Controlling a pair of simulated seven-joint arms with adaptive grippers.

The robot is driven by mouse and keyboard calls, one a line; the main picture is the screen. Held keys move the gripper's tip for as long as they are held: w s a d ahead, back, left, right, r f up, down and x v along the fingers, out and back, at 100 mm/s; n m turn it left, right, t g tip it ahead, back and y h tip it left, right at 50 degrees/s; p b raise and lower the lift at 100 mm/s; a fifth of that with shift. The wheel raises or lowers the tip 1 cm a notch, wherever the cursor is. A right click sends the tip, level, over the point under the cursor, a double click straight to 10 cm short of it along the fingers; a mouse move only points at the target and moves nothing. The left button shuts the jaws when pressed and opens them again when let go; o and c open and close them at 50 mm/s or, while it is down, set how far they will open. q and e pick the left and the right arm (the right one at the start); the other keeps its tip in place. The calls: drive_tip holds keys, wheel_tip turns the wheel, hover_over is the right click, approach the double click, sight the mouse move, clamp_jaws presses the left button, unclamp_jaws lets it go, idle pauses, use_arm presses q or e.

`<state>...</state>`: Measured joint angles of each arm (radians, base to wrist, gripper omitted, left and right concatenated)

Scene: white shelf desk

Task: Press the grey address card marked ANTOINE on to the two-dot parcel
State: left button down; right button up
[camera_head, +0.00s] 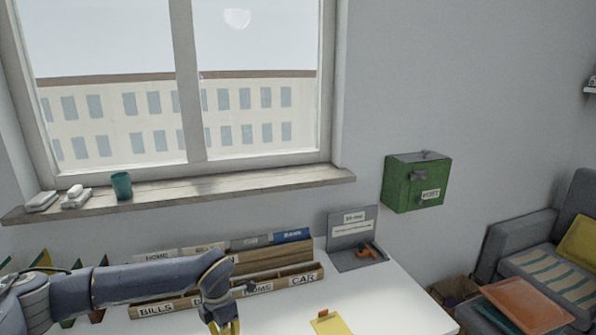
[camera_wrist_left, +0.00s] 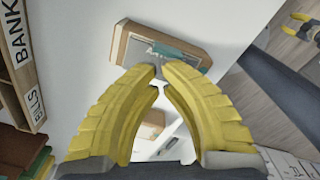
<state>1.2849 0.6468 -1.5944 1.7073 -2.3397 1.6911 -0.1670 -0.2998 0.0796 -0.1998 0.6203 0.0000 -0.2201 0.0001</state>
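In the left wrist view, a brown box-like parcel (camera_wrist_left: 125,42) with a pale grey face lies on the white desk beyond my fingertips. Handwriting on the grey face (camera_wrist_left: 158,48) seems to begin with "An", beside a teal strip; the rest is too small to read. I see no dots. My left gripper (camera_wrist_left: 159,68) has its yellow fingertips almost together over the parcel's near edge, with nothing visible between them. In the head view the left gripper (camera_head: 226,328) points down at the bottom edge. Yellow fingers, seemingly my right gripper (camera_wrist_left: 308,27), show at the wrist view's upper right, partly cut off.
A wooden file rack (camera_head: 285,283) with labelled slots runs along the back of the desk. A grey stand (camera_head: 350,228) with an orange item (camera_head: 373,250) stands to its right. A yellow paper (camera_head: 331,325) lies at the front. The desk's right part (camera_head: 395,300) is clear.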

use_arm(q)
drive_tip(key=shift+f, duration=0.65)
idle(1.4)
wheel_tip(320, 180, up, 8)
idle(1.0)
idle(0.3)
